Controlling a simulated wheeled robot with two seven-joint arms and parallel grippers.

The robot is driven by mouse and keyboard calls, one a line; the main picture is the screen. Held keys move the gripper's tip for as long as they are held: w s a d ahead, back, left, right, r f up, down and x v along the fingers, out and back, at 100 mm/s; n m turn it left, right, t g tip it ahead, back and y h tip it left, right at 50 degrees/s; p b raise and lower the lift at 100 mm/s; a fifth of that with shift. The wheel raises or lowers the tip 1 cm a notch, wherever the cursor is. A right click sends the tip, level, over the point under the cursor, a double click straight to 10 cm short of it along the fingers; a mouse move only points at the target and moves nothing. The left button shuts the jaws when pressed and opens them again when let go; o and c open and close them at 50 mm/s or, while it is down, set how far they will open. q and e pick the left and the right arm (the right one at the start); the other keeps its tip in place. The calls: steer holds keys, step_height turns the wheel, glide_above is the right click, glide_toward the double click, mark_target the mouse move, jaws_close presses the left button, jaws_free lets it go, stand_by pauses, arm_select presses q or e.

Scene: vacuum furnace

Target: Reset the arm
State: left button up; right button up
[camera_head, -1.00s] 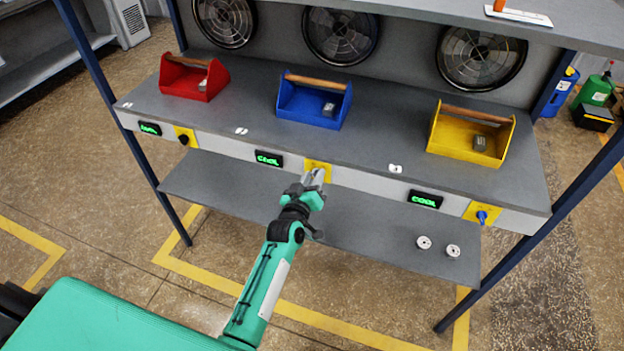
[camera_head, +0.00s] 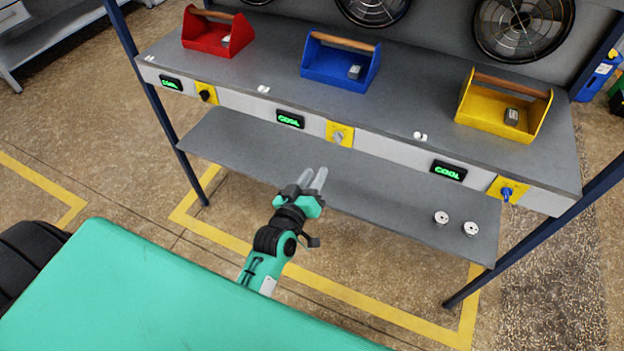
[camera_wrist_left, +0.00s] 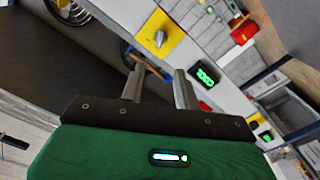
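My left gripper (camera_head: 312,178) is open and empty, in front of the shelf unit over the lower shelf's near edge. It is apart from the middle grey knob (camera_head: 339,136) on its yellow plate. In the left wrist view, the two fingers (camera_wrist_left: 157,84) stand apart with nothing between them, and a grey knob (camera_wrist_left: 160,38) on a yellow plate shows beyond them. My right gripper is in neither view.
The upper shelf (camera_head: 270,72) carries a red (camera_head: 215,36), a blue (camera_head: 338,64) and a yellow toolbox (camera_head: 500,105). Green "COOL" displays (camera_head: 290,119) line its front. Two white discs (camera_head: 441,217) lie on the lower shelf (camera_head: 380,195). A blue post (camera_head: 535,232) stands at right.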

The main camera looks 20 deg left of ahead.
arm_select(q)
steer(key=shift+s, duration=0.25)
stand_by(0.3)
steer(key=s+d+f+m+g, duration=0.1)
steer(key=s+f+g, duration=0.25)
steer(key=f, duration=0.85)
steer(key=s+d+f+m+g+h, duration=0.15)
steer(key=s+f, duration=0.25)
steer(key=f, duration=0.7)
steer(key=s+f+m+g, duration=0.2)
steer(key=s+f+g, duration=0.15)
steer(key=f, duration=0.85)
steer(key=s+a+f+m+g, duration=0.1)
steer(key=s+a+f+g, duration=0.1)
steer(key=s+f, duration=0.5)
steer(key=s+a+f+m+g+y, duration=0.1)
steer(key=s+a+f+g, duration=0.2)
steer(key=s+f, duration=0.4)
steer(key=s+a+f+m+g+y, duration=0.1)
steer(key=s+a+f+g, duration=0.2)
steer(key=s, duration=1.6)
step_height(320, 180, down, 4)
steer(key=shift+s+a+f+m, duration=0.15)
steer(key=shift+s+a+m, duration=0.2)
steer(key=shift+s+a, duration=0.05)
